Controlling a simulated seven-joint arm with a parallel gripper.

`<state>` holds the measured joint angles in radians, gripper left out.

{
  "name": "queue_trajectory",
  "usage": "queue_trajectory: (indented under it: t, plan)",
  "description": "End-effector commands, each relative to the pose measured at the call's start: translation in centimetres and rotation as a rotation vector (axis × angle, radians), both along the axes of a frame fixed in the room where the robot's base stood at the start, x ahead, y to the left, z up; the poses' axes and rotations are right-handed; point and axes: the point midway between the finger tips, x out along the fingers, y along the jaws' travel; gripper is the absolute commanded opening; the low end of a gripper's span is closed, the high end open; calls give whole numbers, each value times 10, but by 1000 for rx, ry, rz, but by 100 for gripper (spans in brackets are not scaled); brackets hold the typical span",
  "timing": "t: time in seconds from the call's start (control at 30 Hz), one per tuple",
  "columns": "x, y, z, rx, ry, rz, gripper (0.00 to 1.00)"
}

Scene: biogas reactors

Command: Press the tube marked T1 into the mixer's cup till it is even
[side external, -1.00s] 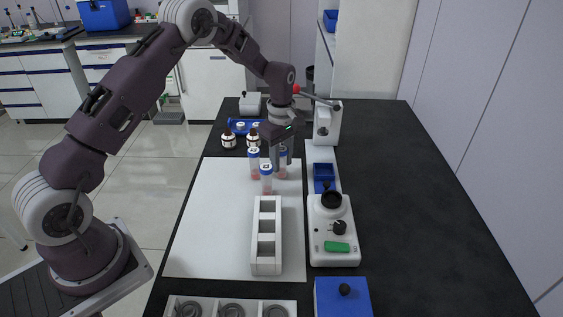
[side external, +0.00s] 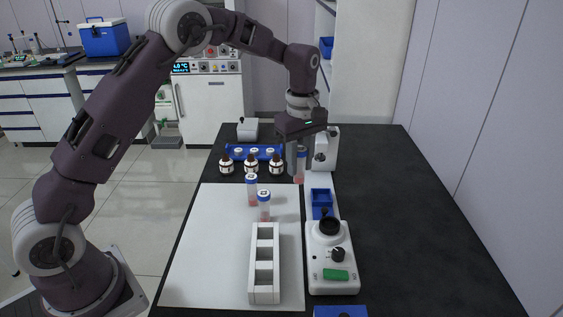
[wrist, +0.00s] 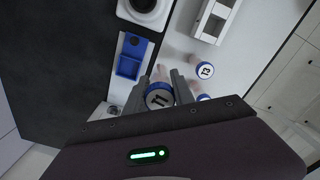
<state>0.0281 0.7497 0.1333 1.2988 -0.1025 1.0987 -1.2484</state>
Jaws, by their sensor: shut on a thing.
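My gripper (side external: 297,160) is shut on a tube with a blue-rimmed cap (wrist: 160,97); the cap's mark reads as T1. The tube (side external: 300,166) hangs upright, lifted, behind the small blue tray and the mixer. The white mixer (side external: 333,264) stands at the right of the mat with a dark round cup (side external: 330,226) on top. No tube shows in the cup. The mixer shows partly at the top of the wrist view (wrist: 146,10).
Two other capped tubes (side external: 251,190) (side external: 264,206) stand on the white mat (side external: 210,245). A white rack (side external: 264,265) lies in front of them. Several brown bottles (side external: 251,165) stand behind. The blue tray (side external: 321,198) lies just behind the cup. The dark bench at right (side external: 420,230) is clear.

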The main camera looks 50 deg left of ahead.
Motion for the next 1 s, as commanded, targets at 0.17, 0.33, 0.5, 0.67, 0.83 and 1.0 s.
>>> queue_trajectory:
  t: [0.17, 0.33, 0.5, 0.67, 0.83, 1.0]
  plan:
    - [-11, -77, 13, 1, -3, -199, 0]
    - [-22, -115, 19, 0, -2, -305, 0]
    - [-23, -120, 10, 0, -1, -319, 0]
    - [-24, -120, -10, 0, 1, -318, 0]
    - [-23, -119, -31, -1, 0, -317, 0]
    - [-23, -119, -43, 0, -2, -317, 0]
